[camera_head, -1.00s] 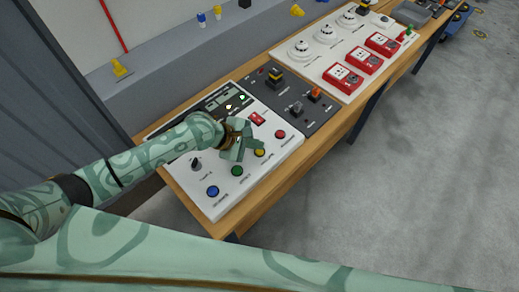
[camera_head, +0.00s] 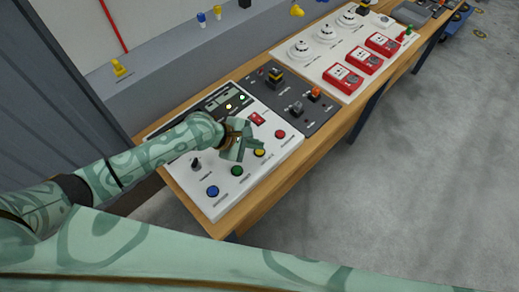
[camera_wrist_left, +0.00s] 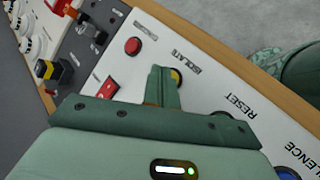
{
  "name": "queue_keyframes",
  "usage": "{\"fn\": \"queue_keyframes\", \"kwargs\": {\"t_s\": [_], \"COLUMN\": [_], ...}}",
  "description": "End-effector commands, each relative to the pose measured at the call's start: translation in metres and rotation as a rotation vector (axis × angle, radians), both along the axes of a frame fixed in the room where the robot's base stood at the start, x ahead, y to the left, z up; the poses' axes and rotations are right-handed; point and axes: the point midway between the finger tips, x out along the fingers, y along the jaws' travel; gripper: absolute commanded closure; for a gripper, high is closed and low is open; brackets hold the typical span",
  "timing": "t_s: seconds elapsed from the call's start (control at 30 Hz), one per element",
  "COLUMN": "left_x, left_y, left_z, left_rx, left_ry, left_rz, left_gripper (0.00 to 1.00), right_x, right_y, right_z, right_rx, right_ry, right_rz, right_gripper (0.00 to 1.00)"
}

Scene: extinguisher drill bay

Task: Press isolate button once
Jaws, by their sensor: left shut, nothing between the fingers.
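The white control panel (camera_head: 216,204) lies on the wooden bench. Its yellow button (camera_head: 260,153) sits between a red button (camera_head: 280,134) and a green one (camera_head: 237,171). In the left wrist view the yellow button (camera_wrist_left: 176,77) is beside the label reading ISOLATE and partly hidden by my fingers. My left gripper (camera_head: 256,148) is shut and empty, with its tips close to the yellow button; it also shows in the left wrist view (camera_wrist_left: 160,76). I cannot tell whether the tips touch the button. My right gripper is not in view.
A blue button (camera_head: 213,191) and a black knob (camera_head: 196,164) are on the same panel. A red switch (camera_head: 257,118) stands near my fingers. A dark panel (camera_head: 309,124) with switches adjoins it. Open floor lies to the right of the bench.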

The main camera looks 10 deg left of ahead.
Motion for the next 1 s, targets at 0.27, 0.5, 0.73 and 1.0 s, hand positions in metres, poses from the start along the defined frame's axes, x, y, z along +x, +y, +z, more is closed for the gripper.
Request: {"fn": "queue_keyframes", "kwargs": {"t_s": [0.27, 0.5, 0.73, 1.0], "left_x": [0.000, 0.000, 0.000, 0.000], "left_y": [0.000, 0.000, 0.000, 0.000], "left_z": [-0.001, -0.008, -0.008, -0.010], "left_rx": [0.000, 0.000, 0.000, 0.000], "left_ry": [0.000, 0.000, 0.000, 0.001], "left_rz": [0.000, 0.000, 0.000, 0.001], "left_gripper": [1.00, 1.00, 1.00, 1.00], "right_x": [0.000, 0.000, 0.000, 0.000], "right_y": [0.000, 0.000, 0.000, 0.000], "right_z": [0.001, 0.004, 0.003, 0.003], "right_rx": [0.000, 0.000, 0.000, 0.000], "right_ry": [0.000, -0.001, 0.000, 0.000], "right_rz": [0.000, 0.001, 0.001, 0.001], "right_gripper": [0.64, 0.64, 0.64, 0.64]}}
